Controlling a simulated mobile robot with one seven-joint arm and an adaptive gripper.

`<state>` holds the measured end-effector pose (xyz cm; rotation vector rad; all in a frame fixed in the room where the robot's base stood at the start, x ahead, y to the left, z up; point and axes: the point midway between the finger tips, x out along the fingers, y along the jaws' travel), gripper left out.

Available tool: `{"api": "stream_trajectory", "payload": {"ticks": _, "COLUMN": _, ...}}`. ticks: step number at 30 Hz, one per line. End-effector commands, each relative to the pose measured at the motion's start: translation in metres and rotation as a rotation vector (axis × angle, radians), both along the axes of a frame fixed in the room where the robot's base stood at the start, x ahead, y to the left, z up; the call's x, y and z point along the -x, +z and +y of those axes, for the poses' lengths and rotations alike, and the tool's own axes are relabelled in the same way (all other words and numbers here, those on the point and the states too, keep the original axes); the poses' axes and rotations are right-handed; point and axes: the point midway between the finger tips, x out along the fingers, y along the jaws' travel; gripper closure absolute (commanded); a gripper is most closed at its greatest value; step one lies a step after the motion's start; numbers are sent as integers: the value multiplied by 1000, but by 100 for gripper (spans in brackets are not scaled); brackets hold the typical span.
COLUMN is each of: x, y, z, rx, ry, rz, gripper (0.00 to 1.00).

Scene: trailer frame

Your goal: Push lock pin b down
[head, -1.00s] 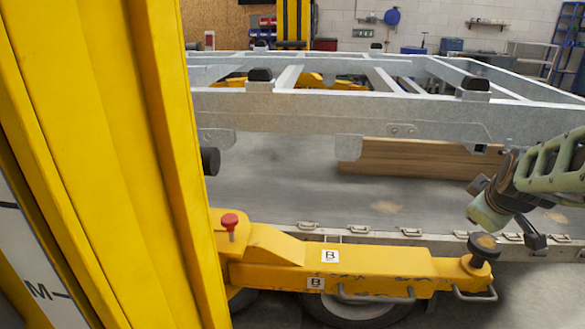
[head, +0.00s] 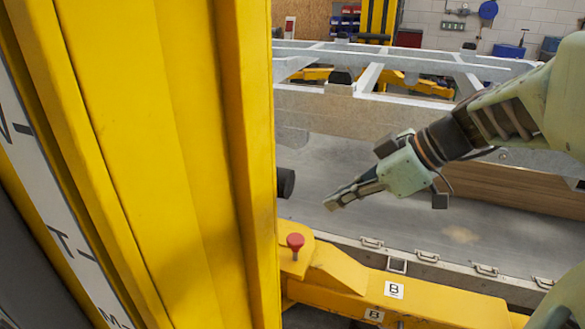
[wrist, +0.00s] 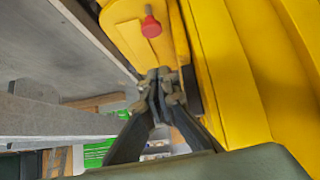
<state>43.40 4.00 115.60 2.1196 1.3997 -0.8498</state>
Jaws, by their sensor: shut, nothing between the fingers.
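The lock pin has a red knob (head: 295,241) and stands up from the yellow arm marked B (head: 350,276), close to the yellow column. Its knob also shows in the wrist view (wrist: 151,27), ahead of the fingertips. My gripper (head: 332,204) is shut and empty, up and to the right of the knob in the head view, and apart from it. The closed fingertips also show in the wrist view (wrist: 158,82). The pin's stem shows below the knob in the head view; its lower end is hidden in the yellow arm.
A tall yellow column (head: 150,150) stands just left of the pin. A grey galvanised frame (head: 400,110) runs behind. A wooden beam (head: 510,186) lies behind my arm.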

Motion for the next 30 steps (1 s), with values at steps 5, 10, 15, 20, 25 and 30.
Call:
{"api": "stream_trajectory", "payload": {"ticks": 5, "x": -2, "y": -5, "z": 4, "rx": 0, "ry": 1, "rz": 2, "gripper": 100}}
{"api": "stream_trajectory", "payload": {"ticks": 10, "x": -8, "y": -23, "z": 21, "rx": 0, "ry": 3, "rz": 6, "gripper": 100}}
{"api": "stream_trajectory", "payload": {"ticks": 15, "x": -19, "y": -49, "z": 45, "rx": 1, "ry": 3, "rz": 6, "gripper": 100}}
{"api": "stream_trajectory", "payload": {"ticks": 20, "x": -28, "y": -73, "z": 66, "rx": 1, "ry": 2, "rz": 6, "gripper": 100}}
{"api": "stream_trajectory", "payload": {"ticks": 25, "x": -30, "y": -99, "z": 63, "rx": 1, "ry": -4, "rz": 6, "gripper": 100}}
{"api": "stream_trajectory", "payload": {"ticks": 30, "x": -30, "y": -110, "z": 63, "rx": 1, "ry": -3, "rz": 3, "gripper": 100}}
